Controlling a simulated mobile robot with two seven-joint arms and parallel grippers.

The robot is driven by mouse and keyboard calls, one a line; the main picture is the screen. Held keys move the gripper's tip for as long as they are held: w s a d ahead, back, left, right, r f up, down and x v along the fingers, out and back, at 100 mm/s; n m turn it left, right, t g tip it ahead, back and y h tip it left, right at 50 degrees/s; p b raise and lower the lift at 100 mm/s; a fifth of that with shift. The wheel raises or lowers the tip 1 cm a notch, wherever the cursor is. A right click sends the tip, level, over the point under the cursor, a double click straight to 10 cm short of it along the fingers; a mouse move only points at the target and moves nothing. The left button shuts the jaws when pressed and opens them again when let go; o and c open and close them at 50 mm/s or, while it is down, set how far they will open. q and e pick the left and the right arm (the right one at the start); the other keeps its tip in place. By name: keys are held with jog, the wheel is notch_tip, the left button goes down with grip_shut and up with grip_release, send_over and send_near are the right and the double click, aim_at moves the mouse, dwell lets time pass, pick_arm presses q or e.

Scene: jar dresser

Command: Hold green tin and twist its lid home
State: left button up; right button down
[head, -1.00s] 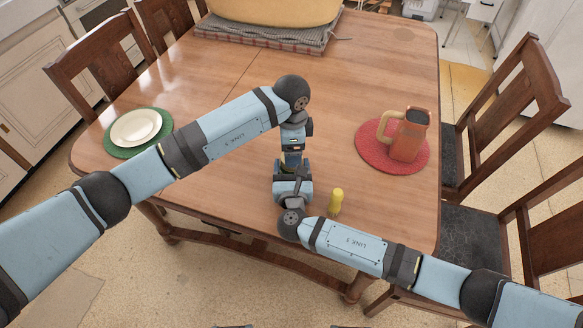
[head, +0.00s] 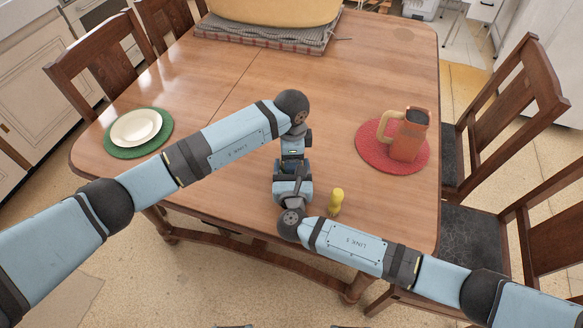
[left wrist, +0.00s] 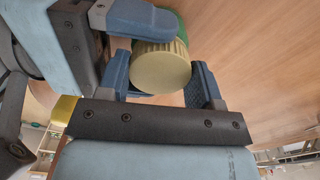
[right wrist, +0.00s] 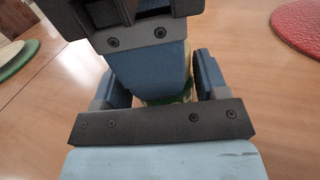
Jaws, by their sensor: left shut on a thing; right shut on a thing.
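The cream, ribbed-edged lid (left wrist: 160,68) is between the fingers of my left gripper (left wrist: 165,80), which is shut on it. The green tin (left wrist: 172,22) shows just behind the lid in the left wrist view; whether the lid is fully seated cannot be told. In the head view my left gripper (head: 292,168) is above my right gripper (head: 292,188), and together they hide the tin and lid. In the right wrist view a small green strip of the tin (right wrist: 180,98) shows between the fingers of my right gripper, mostly covered by my left gripper.
A yellow shaker-like object (head: 337,200) stands close to the right of my grippers. An orange mug (head: 408,138) stands on a red mat (head: 376,160) at right. White plates (head: 136,126) lie on a green mat (head: 118,151) at left. The wooden table's middle is clear.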

pick_arm(q)
jog(key=m, duration=0.3)
jog(key=o, duration=1)
jog(key=shift+r, duration=2.3)
jog(key=shift+d, duration=0.1)
jog(key=shift+c, duration=0.4)
